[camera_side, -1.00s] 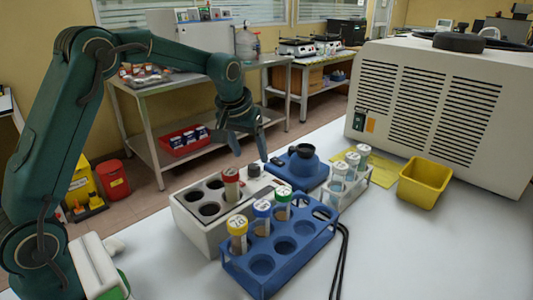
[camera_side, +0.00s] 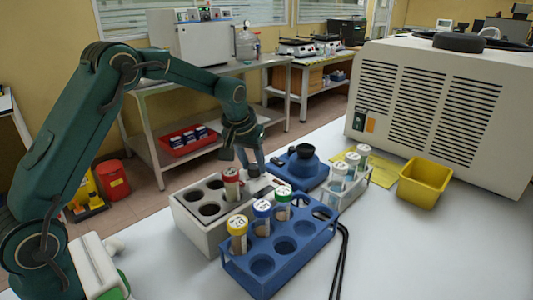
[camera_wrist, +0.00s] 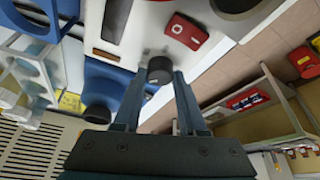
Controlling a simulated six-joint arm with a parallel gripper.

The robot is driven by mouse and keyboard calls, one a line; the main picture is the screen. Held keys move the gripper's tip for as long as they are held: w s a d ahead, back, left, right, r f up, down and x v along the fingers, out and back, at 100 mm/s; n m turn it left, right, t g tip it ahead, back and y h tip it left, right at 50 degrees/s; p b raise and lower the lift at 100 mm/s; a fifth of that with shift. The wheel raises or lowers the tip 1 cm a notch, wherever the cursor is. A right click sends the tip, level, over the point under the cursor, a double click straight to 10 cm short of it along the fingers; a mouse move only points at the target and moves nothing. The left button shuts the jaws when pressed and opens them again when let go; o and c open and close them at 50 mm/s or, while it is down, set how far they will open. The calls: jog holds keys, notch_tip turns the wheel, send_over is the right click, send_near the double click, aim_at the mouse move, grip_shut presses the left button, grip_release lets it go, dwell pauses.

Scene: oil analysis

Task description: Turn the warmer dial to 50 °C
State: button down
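The white warmer block (camera_side: 188,222) with round wells stands on the bench left of centre. In the wrist view its dial (camera_wrist: 160,70) is a short dark cylinder on the white face. In the side view my gripper (camera_side: 250,168) has come down over the dial end of the warmer and largely hides the dial. In the wrist view my gripper (camera_wrist: 160,76) has one finger on each side of the dial, pointing at it. The fingers look spread, but whether the tips touch the dial is hard to tell. The dial's scale markings are not readable.
A blue rack (camera_side: 258,284) with capped tubes stands in front of the warmer. A blue device (camera_side: 306,172) stands close beside the gripper. A small clear rack (camera_side: 352,189) and a yellow bin (camera_side: 425,181) are farther right.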

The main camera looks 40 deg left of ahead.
jog(key=m+h, duration=0.1)
jog(key=m, duration=0.2)
jog(key=shift+a+m+h, duration=0.15)
jog(key=shift+m+h, duration=0.15)
jog(key=m+h, duration=0.1)
jog(key=m, duration=0.2)
jog(key=shift+a+m, duration=0.1)
jog(key=shift+m, duration=0.3)
jog(key=m+h, duration=0.1)
jog(key=m, duration=0.1)
jog(key=m+h, duration=0.1)
jog(key=m, duration=0.1)
jog(key=shift+a+g, duration=0.1)
jog(key=shift+g, duration=0.2)
jog(key=shift+w+m+g+h, duration=0.1)
jog(key=shift+m+g+h, duration=0.35)
jog(key=shift+m, duration=1.35)
jog(key=shift+c, duration=2.3)
grip_release()
